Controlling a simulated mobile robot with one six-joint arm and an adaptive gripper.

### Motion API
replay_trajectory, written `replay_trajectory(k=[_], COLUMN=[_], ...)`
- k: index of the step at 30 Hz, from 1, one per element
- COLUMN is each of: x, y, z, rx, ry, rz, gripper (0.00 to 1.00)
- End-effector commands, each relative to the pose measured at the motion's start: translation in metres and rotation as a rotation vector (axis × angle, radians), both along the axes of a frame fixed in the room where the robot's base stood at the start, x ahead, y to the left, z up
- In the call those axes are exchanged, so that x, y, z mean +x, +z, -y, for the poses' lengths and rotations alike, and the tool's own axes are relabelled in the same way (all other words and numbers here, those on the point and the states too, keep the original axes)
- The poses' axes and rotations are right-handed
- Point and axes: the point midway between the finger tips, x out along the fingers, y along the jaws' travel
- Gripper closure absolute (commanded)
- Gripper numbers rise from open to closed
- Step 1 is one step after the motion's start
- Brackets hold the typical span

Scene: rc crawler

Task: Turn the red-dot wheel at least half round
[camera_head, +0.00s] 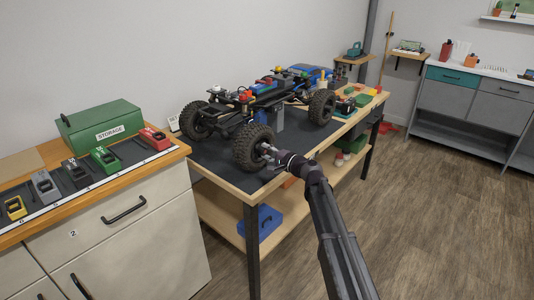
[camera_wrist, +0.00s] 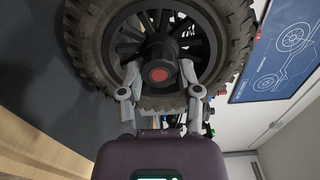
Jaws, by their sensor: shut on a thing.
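The RC crawler (camera_head: 262,97) stands on a dark mat on the workbench, its black chassis raised on knobbly tyres. The red-dot wheel (camera_head: 247,154) is its near front wheel in the head view. In the wrist view the wheel (camera_wrist: 88,45) fills the upper middle, with dark spokes and a red dot (camera_wrist: 159,75) at its hub. My gripper (camera_wrist: 156,80) has one finger on each side of the hub, shut on the wheel. In the head view my gripper (camera_head: 268,152) reaches the wheel's outer face from the right. The exact finger contacts are hard to see.
A wooden workbench (camera_head: 236,188) with a dark mat carries the crawler. At left, a cabinet holds a green storage box (camera_head: 99,125) and several coloured tools. A blue case (camera_head: 260,220) sits on the lower shelf. The floor (camera_head: 430,220) at right is clear.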

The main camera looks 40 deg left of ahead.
Motion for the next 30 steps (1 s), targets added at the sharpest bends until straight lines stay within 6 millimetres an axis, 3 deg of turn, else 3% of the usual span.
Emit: replay_trajectory(k=[6,7,9,10,23,30], x=[0.001,0.001,0.002,0.002,0.003,0.003], y=[0.0,0.0,0.0,0.0,0.0,0.0], z=[0.004,0.004,0.005,0.005,0.006,0.02], rx=[0.0,0.0,0.0,0.0,0.0,0.0], ry=[0.002,0.001,0.0,0.0,-0.004,-0.004], rz=[0.001,0.001,0.001,0.001,0.001,0.001], gripper=[1.0,0.47,0.26,0.21,0.21,0.21])
